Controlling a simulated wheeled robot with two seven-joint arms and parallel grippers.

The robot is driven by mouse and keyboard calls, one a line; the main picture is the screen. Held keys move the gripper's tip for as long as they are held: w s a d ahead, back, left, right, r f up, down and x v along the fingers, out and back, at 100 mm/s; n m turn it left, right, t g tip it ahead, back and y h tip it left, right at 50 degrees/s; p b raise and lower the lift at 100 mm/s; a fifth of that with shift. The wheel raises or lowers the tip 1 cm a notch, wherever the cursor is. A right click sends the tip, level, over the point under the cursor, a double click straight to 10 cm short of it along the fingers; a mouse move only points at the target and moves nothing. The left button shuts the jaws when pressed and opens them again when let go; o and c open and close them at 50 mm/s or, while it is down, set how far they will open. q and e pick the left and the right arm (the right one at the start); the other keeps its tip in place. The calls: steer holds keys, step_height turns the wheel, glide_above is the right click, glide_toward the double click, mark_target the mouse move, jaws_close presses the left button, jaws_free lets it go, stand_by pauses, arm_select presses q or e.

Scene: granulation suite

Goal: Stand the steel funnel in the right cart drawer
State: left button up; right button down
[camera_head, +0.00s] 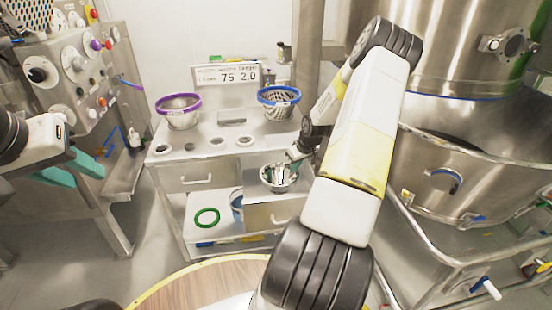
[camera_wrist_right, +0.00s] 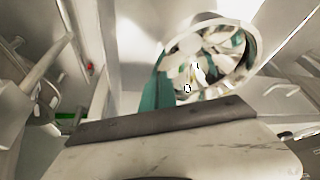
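The steel funnel (camera_head: 270,184), a shiny bowl-like piece, is at the right drawer (camera_head: 262,218) of the cart in the head view. That drawer is pulled out, and the funnel is over or in it; I cannot tell whether it touches the bottom. My right gripper (camera_head: 294,155) is at the funnel's rim and appears shut on it. In the right wrist view, a teal finger of the right gripper (camera_wrist_right: 160,85) meets the rim of the funnel (camera_wrist_right: 240,72), whose mouth shows. My left gripper (camera_head: 72,168) is open and empty at the far left, away from the cart.
The cart top (camera_head: 215,150) holds a purple-rimmed bowl (camera_head: 180,113), a blue-rimmed basket (camera_head: 279,104) and a display sign (camera_head: 226,76). The left drawer (camera_head: 190,178) is shut. A green ring (camera_head: 207,217) lies on the shelf below. A large steel vessel (camera_head: 450,170) stands close on the right.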

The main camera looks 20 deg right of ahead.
steer(key=shift+f, duration=0.9)
steer(key=shift+f, duration=0.2)
steer(key=c, duration=1.7)
jaws_free()
